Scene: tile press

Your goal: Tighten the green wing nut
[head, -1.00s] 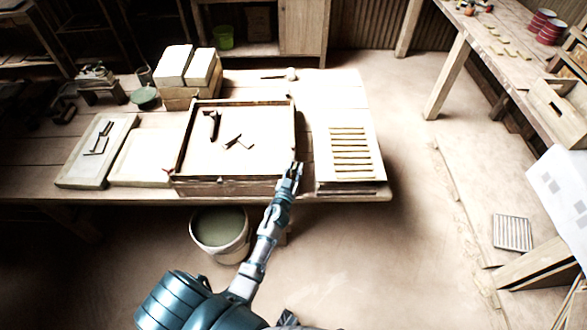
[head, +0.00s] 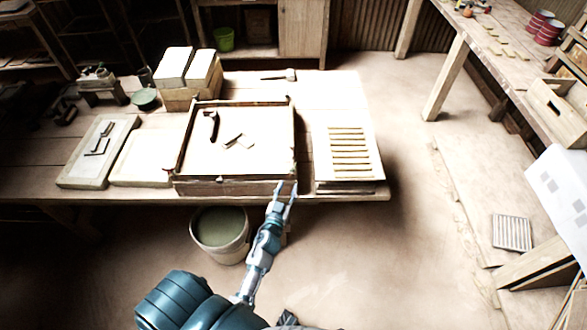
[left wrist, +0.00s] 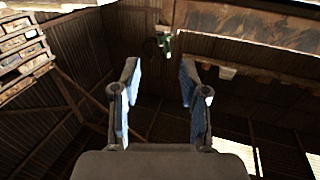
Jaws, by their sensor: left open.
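The green wing nut (left wrist: 163,42) shows in the left wrist view, beneath the edge of a wooden frame and beyond my fingertips, roughly between them in the picture. In the head view it is too small to make out at the front right corner of the tile press frame (head: 237,181). My left gripper (head: 286,188) is open and empty, just in front of that corner; its two spread fingers also show in the left wrist view (left wrist: 158,75). They are apart from the nut. My right gripper is not in view.
A slatted rack (head: 349,185) stands close to the right of the frame. A bucket (head: 220,234) stands on the floor under the table's front edge. Pale slabs (head: 141,160) lie to the left. The floor in front is clear right of the bucket.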

